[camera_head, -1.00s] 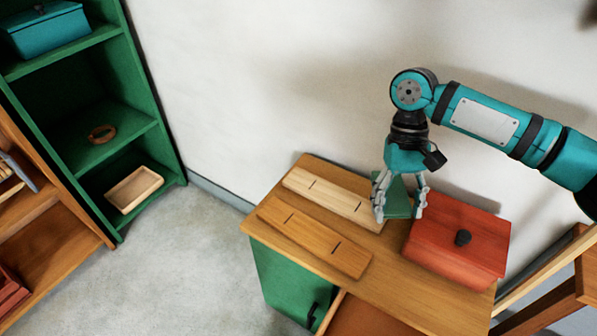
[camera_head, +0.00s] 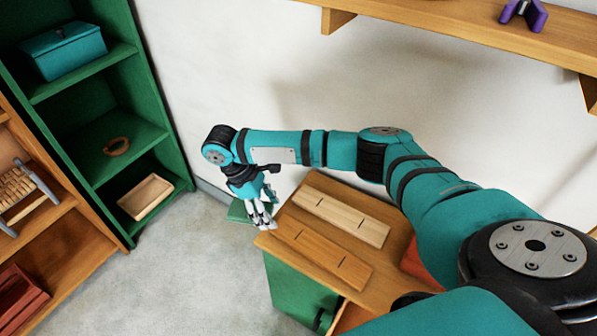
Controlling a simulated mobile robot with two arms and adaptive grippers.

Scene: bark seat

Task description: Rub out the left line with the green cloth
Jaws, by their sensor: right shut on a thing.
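My right gripper (camera_head: 263,222) is shut on the green cloth (camera_head: 240,211), a flat green square partly hidden behind the fingers. It is at the left end of the wooden desk (camera_head: 385,282), and the cloth sticks out past the desk's left edge. Two boards lie on the desk: a pale one (camera_head: 340,214) at the back and a browner one (camera_head: 320,252) in front. Each bears two short dark lines, a left one and a right one. The left line on the pale board (camera_head: 319,202) and the left line on the brown board (camera_head: 298,236) both show. My left gripper is out of view.
A red box (camera_head: 414,262) on the desk is mostly hidden by my right arm. A green shelf unit (camera_head: 150,100) with a teal box (camera_head: 65,50) and a wooden tray (camera_head: 146,197) stands at the left. A wall shelf (camera_head: 440,30) runs along the top right.

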